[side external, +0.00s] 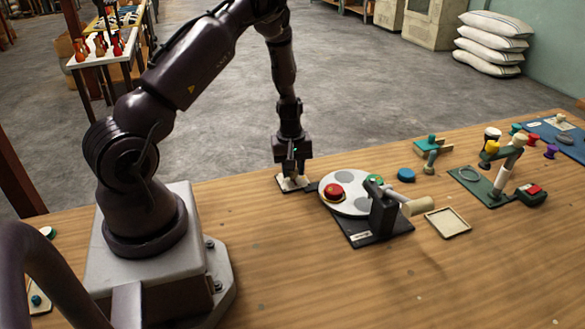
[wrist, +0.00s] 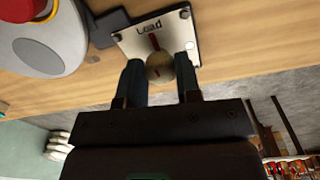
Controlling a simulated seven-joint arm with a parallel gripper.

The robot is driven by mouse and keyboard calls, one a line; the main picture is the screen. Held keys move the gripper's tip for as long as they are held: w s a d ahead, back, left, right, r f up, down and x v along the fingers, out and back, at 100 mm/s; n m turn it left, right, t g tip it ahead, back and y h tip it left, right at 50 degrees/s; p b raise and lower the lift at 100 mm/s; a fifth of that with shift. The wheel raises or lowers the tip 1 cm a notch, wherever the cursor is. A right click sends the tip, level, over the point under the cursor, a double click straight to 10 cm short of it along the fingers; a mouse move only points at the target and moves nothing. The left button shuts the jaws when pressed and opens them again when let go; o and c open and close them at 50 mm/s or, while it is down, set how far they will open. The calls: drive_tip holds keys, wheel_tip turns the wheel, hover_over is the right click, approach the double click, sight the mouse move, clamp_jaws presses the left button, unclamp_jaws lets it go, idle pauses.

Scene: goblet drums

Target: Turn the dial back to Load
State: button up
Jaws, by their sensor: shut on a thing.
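The dial's round tan knob (wrist: 160,70) sits on a pale square plate (wrist: 185,28) lettered "Load". A red mark beside the knob points roughly toward the "Load" lettering. In the wrist view my gripper (wrist: 159,64) has one dark finger on each side of the knob and is shut on it. In the side external view my gripper (side external: 292,172) reaches straight down over the plate (side external: 284,186), near the table's far edge. The knob is hidden by the gripper there.
A white round turntable (side external: 352,207) with grey spots and a red domed piece (side external: 332,191) stands just right of the plate. A dark stand with a tan roller (side external: 414,206) stands beside it. A shallow tray (side external: 447,220) lies farther right.

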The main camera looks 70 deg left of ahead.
idle(0.4)
drive_tip(key=o, duration=0.9)
drive_tip(key=shift+r, duration=0.1)
drive_tip(key=r, duration=1.3)
drive_tip(key=shift+s, duration=0.25)
drive_tip(key=shift+f, duration=0.1)
